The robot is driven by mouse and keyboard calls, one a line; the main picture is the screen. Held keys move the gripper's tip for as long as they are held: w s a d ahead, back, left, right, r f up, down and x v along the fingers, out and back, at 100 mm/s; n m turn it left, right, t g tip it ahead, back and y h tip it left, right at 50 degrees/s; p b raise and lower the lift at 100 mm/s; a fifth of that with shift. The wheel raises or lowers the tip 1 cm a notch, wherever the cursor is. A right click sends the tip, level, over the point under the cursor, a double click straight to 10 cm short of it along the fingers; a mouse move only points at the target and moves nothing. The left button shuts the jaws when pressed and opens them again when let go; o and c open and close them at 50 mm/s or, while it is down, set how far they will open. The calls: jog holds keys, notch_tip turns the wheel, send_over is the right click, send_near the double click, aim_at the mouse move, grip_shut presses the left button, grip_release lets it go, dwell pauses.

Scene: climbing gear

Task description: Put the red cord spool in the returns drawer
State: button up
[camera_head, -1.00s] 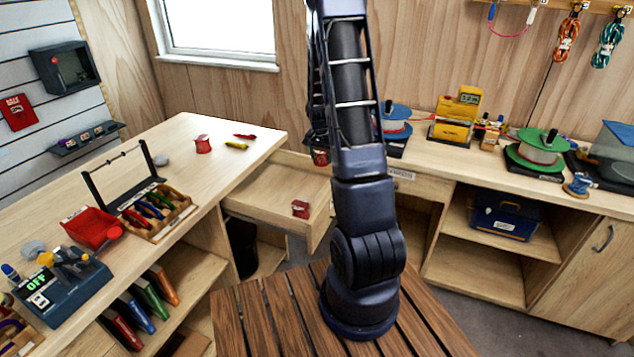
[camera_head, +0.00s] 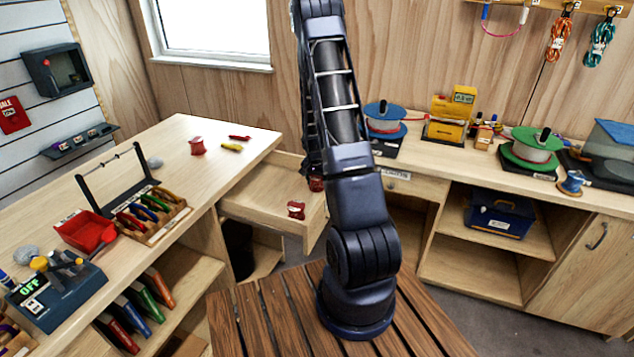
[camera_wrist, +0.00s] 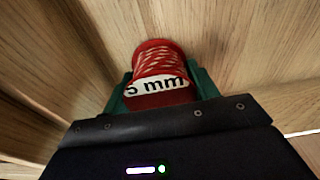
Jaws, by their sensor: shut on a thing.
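A red cord spool (camera_wrist: 160,62) with a white "5 mm" label is between the green fingers of my gripper (camera_wrist: 161,84), which is shut on it. In the head view, part of a red spool (camera_head: 316,184) shows beside my arm, at the right side of the open drawer (camera_head: 255,187); my arm hides most of it and the fingers. Wooden surfaces surround the held spool in the wrist view; I cannot tell whether it touches them. Another red spool (camera_head: 296,209) lies inside the drawer near its front.
A third red spool (camera_head: 197,146) stands on the left counter (camera_head: 185,128) near a yellow tool (camera_head: 232,147). The left part of the drawer floor is bare. Blue (camera_head: 384,116) and green (camera_head: 537,143) reels stand on the back counter.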

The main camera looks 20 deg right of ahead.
jog(key=shift+f, duration=0.1)
jog(key=o, duration=1)
